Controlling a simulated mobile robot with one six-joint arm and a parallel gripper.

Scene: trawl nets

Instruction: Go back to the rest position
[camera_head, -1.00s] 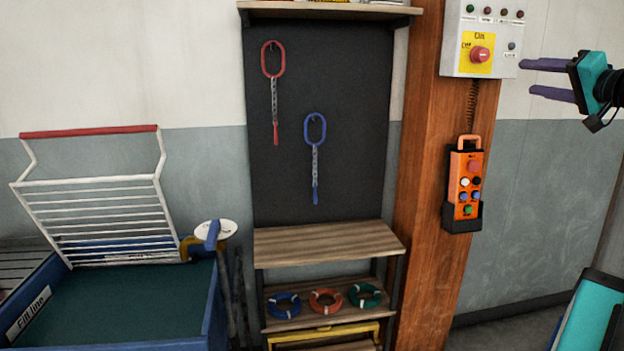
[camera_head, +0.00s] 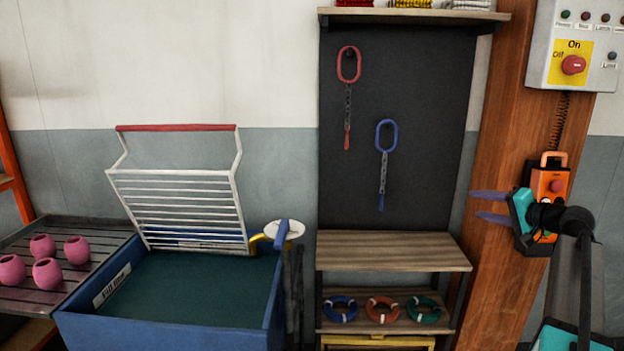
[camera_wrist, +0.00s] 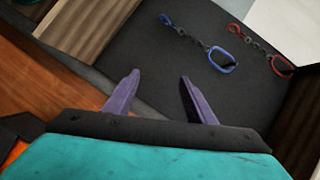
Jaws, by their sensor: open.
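My gripper (camera_head: 490,207) is at the right in the head view, in front of the wooden post and the orange control pendant. Its two purple fingers point left and are spread apart with nothing between them. The wrist view shows the same open fingers (camera_wrist: 160,98) with the dark board beyond them. The gripper's body hides part of the orange pendant (camera_head: 550,185).
The dark board (camera_head: 345,190) carries a red chain sling (camera_head: 348,64) and a blue one (camera_head: 386,135). A wooden shelf (camera_head: 390,250) holds several rings below. A blue bin (camera_head: 170,325) with a raised white rack (camera_head: 185,200) stands left. A switch box (camera_head: 540,70) is mounted on the post (camera_head: 500,130).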

